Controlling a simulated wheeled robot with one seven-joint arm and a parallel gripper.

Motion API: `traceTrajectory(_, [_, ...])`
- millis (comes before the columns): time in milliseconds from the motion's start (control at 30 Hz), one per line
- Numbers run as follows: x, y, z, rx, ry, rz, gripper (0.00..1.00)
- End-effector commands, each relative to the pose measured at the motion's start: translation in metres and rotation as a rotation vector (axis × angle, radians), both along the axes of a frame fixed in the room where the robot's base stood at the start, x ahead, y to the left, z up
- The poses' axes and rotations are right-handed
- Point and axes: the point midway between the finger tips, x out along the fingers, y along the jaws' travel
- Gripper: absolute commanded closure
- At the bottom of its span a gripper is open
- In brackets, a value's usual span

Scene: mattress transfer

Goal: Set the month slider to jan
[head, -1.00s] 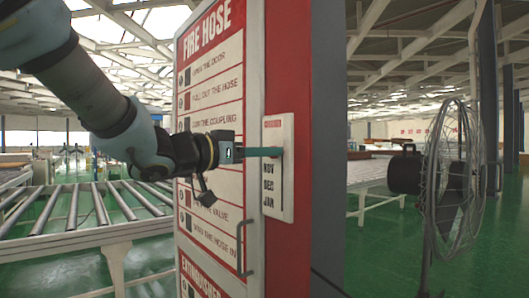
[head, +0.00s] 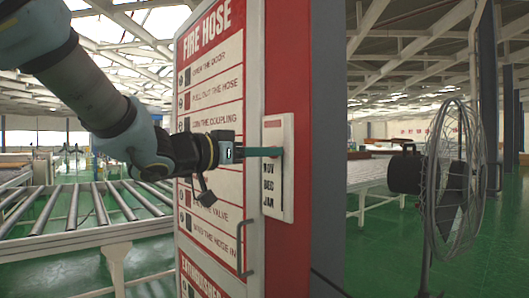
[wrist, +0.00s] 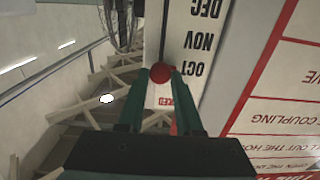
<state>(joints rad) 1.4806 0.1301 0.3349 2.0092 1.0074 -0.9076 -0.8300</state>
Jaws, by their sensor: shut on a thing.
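A white month panel (head: 286,213) is fixed upright on the cabinet side, with NOV, DEC and JAN readable below my gripper (head: 278,152) in the head view. In the wrist view the panel (wrist: 215,15) appears upside down, with OCT, NOV and DEC showing. A round red slider knob (wrist: 160,73) sits beside the OCT label, at the panel's slot. The green fingertips of my gripper (wrist: 160,76) are shut on this knob. In the head view the fingers hide the knob. JAN is at the lower end in the head view and out of the wrist view.
The red and white fire hose cabinet (head: 212,100) stands directly behind the panel, with a grey door handle (head: 247,235) below left. A roller conveyor (head: 80,210) is at the left. A caged fan (head: 452,185) stands at the right. Green floor is open between.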

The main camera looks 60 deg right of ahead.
Motion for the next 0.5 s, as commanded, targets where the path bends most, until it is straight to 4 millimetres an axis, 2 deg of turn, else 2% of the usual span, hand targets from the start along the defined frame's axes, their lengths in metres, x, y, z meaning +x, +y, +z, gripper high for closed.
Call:
traceTrajectory(167, [0.001,0.0,-0.016,0.001,0.001,0.001,1.0])
traceTrajectory(500, [0.001,0.0,-0.097,0.003,0.001,0.001,1.0])
